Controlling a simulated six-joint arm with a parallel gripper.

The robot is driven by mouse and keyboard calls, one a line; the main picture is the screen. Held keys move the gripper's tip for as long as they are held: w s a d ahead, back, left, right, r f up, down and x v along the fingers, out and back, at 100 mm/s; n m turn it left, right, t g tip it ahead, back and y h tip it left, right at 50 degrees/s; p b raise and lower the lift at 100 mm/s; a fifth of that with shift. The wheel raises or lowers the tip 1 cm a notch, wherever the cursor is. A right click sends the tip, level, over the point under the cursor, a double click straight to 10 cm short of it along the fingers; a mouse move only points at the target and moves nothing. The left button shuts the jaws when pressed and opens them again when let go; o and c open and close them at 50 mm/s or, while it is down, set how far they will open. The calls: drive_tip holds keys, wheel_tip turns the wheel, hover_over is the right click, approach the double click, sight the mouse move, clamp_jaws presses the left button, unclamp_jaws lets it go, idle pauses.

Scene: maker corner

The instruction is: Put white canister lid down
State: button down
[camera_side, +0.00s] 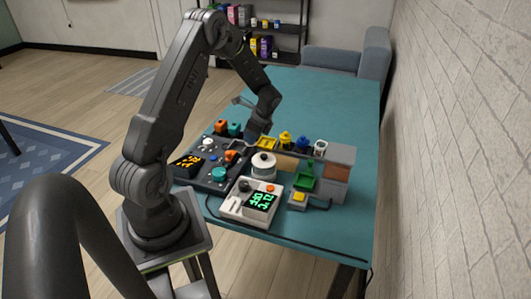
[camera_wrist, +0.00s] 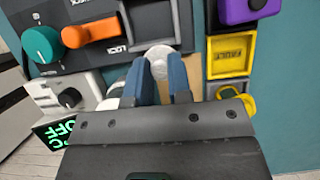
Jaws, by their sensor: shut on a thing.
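My gripper (camera_wrist: 160,68) has its two blue-grey fingers close together on a small white round piece, which looks like the white canister lid (camera_wrist: 158,52). In the side view my gripper (camera_side: 256,134) is low over the table, behind the canister, and the lid is too small to make out. The white canister (camera_side: 264,170) stands near the table's middle with a dark spot at its top. In the wrist view a white rounded edge shows left of the fingers, probably the canister (camera_wrist: 108,103). The lid's lower part is hidden by the fingers; I cannot tell whether it touches anything.
A dark console with a teal knob (camera_wrist: 42,45) and orange lever (camera_wrist: 88,33) lies beside the gripper. A yellow FAULT tray (camera_wrist: 230,73) is on the other side. The far table (camera_side: 325,100) is clear.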

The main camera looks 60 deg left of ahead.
drive_tip(key=w+f, duration=0.1)
drive_tip(key=w+d+f, duration=0.1)
drive_tip(key=w, duration=0.1)
drive_tip(key=w+d, duration=0.1)
drive_tip(key=shift+w+f, duration=0.15)
drive_tip(key=shift+f, duration=2.25)
drive_tip(key=shift+f, duration=0.2)
drive_tip(key=c, duration=1.1)
unclamp_jaws()
drive_tip(key=shift+o, duration=0.2)
